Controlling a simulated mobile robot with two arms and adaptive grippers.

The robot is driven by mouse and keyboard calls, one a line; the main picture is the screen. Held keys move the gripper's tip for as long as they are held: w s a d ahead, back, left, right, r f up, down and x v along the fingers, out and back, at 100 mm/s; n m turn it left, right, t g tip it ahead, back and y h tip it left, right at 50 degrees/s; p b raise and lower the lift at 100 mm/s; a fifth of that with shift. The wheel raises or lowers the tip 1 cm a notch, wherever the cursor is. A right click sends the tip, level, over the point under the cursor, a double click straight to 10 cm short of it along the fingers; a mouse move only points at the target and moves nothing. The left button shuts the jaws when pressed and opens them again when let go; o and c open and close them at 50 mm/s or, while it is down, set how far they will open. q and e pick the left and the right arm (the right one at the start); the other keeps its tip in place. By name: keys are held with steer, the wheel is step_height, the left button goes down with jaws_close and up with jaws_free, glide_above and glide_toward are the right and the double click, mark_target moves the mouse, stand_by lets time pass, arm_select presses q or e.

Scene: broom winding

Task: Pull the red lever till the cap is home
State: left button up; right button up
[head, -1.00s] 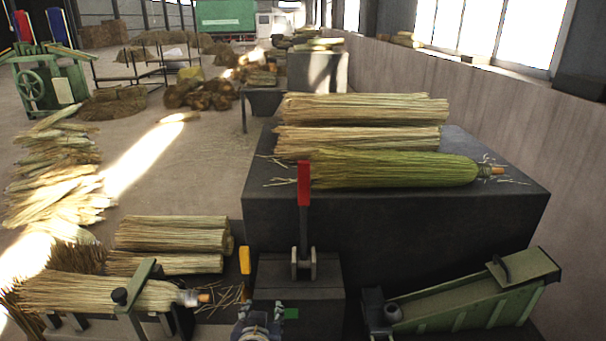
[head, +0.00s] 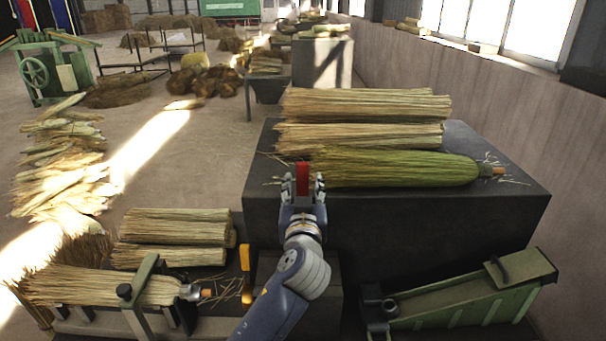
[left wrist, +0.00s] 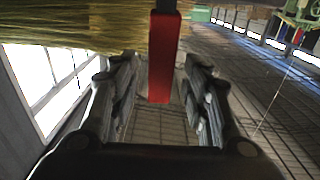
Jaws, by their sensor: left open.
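The red lever (head: 302,173) stands upright in front of the large dark block, and my arm hides its lower part. My left gripper (head: 304,187) is at the lever's red grip with its fingers apart. In the left wrist view the red lever (left wrist: 163,58) lies between the two open fingers (left wrist: 155,95), with a gap on either side. A grey cap-like piece (head: 192,291) sits at the end of the clamped straw bundle (head: 95,286), beside a short orange handle (head: 207,293). How far on the cap is, I cannot tell. My right gripper is out of view.
Straw bundles (head: 360,104) and a green one (head: 400,168) lie on the dark block (head: 420,215). A yellow upright handle (head: 245,272) stands left of my arm. A green sloped machine (head: 470,295) stands at the right.

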mark_target(303, 183)
arm_select(q)
steer(key=shift+w+p, duration=0.4)
steer(key=shift+w, duration=1.2)
jaws_close()
